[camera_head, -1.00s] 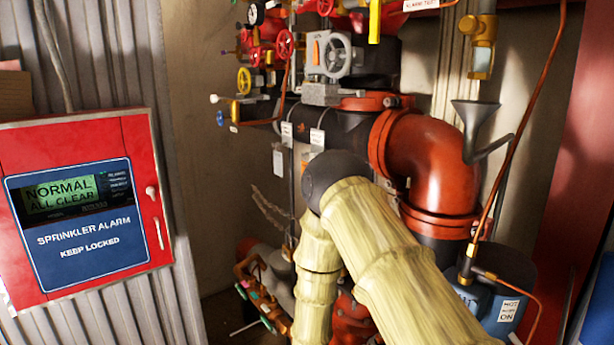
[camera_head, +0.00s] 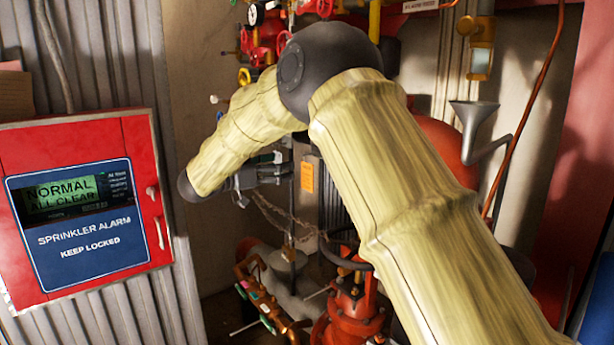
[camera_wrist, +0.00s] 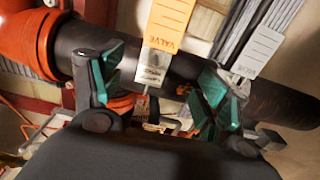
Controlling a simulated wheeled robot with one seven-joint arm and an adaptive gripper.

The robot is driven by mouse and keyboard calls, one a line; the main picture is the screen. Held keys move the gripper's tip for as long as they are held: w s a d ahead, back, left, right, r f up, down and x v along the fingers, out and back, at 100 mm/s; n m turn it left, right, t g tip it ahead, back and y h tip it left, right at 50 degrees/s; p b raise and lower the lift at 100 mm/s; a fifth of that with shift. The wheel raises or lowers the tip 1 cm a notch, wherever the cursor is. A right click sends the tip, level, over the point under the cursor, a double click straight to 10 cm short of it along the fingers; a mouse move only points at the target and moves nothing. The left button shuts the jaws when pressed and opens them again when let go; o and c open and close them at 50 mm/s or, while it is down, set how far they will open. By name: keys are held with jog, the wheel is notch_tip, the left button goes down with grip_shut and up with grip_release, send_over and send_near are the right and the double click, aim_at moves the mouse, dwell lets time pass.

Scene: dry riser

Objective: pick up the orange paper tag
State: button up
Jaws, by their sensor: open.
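An orange paper tag (camera_head: 307,177) with faint printed lines hangs just right of my gripper (camera_head: 262,170) in the head view. In the wrist view my gripper (camera_wrist: 158,80) is open, its teal-padded fingers apart with nothing held. I cannot tell for certain which of these is the tag in the head view. My arm hides part of the pipework.
A dark pipe (camera_wrist: 165,75) crosses behind the fingers in the wrist view, with an orange-red coupling (camera_wrist: 35,35) at left. The red alarm panel (camera_head: 85,205) stands at left. A red valve (camera_head: 350,310) and a chain (camera_head: 285,222) are below.

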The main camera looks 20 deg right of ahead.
aim_at(306, 169)
jog(key=p+x, duration=0.1)
jog(key=x, duration=0.4)
jog(key=p+x, duration=0.1)
jog(key=x, duration=0.4)
jog(key=shift+s+f, duration=0.15)
jog(key=shift+f, duration=0.1)
jog(key=c, duration=0.8)
